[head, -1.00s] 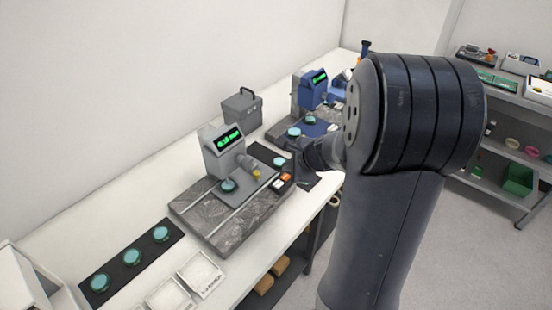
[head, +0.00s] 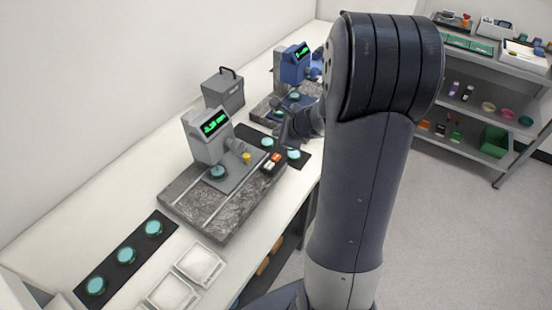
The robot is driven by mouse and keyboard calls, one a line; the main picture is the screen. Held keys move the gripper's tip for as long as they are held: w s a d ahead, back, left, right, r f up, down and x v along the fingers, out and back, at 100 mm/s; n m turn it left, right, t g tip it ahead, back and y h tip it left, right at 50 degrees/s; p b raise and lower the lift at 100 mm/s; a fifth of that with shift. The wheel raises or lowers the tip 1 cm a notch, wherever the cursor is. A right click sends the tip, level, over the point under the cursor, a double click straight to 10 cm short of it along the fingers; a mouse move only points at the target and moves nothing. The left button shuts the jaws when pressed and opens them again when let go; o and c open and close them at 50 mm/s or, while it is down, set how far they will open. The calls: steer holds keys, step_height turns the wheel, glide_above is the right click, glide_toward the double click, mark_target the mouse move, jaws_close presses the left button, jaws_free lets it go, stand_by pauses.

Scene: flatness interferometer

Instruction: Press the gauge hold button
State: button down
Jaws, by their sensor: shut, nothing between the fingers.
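The grey gauge (head: 205,140) stands on a mottled grey stone base (head: 222,205) and has a lit green display. A small button box (head: 270,163) with orange-red and pale buttons sits at the base's right back edge. I cannot read which button is the hold button. My gripper (head: 283,138) is shut and empty, just beyond and above the button box. It is small and dark here, partly merged with my wrist, and a gap to the buttons seems to remain. A teal disc (head: 217,172) lies under the gauge head.
A blue gauge (head: 296,66) stands farther back, near a grey case (head: 223,92). Teal discs lie on a dark mat (head: 127,257) at front left, with white trays (head: 201,263) beside it. A shelf rack (head: 490,70) stands at right across open floor.

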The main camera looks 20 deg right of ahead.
mark_target(279, 159)
step_height(279, 159, down, 8)
steer(key=b, duration=0.6)
steer(key=shift+r, duration=0.25)
stand_by(1.4)
steer(key=shift+f+b, duration=0.4)
steer(key=shift+b, duration=0.2)
steer(key=shift+f+b, duration=0.45)
stand_by(0.5)
steer(key=shift+r, duration=0.15)
steer(key=shift+r+p, duration=0.7)
steer(key=shift+r, duration=0.05)
step_height(279, 159, up, 5)
steer(key=p, duration=0.4)
